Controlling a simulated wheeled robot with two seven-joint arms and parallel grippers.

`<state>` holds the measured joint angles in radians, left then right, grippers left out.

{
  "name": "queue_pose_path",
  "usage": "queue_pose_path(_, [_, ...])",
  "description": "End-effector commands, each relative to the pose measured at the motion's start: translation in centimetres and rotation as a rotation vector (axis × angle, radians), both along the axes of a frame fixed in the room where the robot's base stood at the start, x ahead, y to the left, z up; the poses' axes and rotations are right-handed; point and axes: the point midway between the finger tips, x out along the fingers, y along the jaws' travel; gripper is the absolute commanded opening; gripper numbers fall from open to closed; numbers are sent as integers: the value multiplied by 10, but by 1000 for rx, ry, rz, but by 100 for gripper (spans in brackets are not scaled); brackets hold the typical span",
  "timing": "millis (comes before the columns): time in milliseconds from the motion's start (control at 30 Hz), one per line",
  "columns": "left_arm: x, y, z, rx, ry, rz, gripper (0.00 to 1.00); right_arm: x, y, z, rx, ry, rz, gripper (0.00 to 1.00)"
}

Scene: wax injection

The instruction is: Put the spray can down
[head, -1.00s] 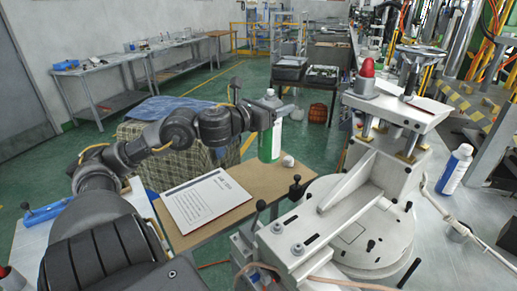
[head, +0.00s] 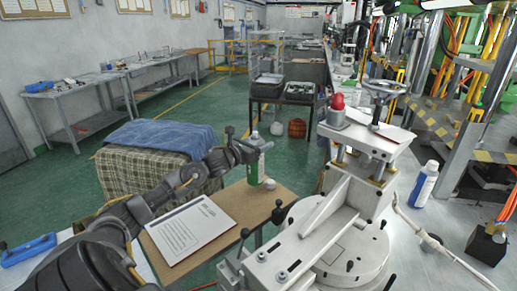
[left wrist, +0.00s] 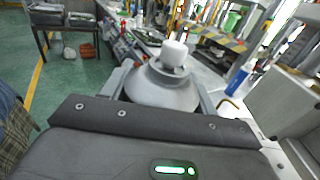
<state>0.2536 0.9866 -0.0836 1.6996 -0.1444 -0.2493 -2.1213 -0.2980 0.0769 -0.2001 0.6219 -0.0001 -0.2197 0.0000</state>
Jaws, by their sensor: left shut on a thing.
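The spray can (head: 255,166) is upright, with a green body and a grey domed top. My left gripper (head: 246,146) is shut around its upper part. The can is at the far part of the small brown table (head: 262,204), beside a small white cap (head: 270,184). I cannot tell whether its base touches the tabletop. In the left wrist view the can's grey dome and white nozzle (left wrist: 173,53) show between the two fingers (left wrist: 162,95). My right gripper is not in view.
A white sheet (head: 188,230) lies on the table's left part. The grey wax machine (head: 335,215) stands close on the right, with a lever knob (head: 278,204) near the table. A blue-and-white bottle (head: 424,184) is farther right. A cloth-covered box (head: 150,170) is behind left.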

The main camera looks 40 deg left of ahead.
Motion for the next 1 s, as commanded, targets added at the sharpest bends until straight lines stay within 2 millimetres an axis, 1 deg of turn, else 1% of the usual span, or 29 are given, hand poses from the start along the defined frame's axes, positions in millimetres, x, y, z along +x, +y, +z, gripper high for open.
queue_pose_path(200, [3, 3, -4, -1, -3, 1, 9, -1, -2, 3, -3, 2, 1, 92])
queue_pose_path(233, [5, 5, -6, -2, -2, 2, 9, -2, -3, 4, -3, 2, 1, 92])
queue_pose_path(300, [5, 4, -15, -4, 2, 1, 9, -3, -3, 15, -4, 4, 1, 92])
queue_pose_path(433, [5, 4, -31, -4, -1, 1, 9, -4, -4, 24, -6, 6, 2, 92])
queue_pose_path(533, [5, 5, -37, 0, -2, 1, 9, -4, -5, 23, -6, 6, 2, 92])
queue_pose_path(833, [5, 4, -40, 1, -3, 0, 9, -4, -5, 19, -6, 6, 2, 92])
queue_pose_path(867, [5, 4, -42, 1, 0, 0, 60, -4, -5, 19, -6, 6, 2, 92])
queue_pose_path(1000, [5, 4, -40, 0, 0, 0, 78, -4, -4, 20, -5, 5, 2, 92])
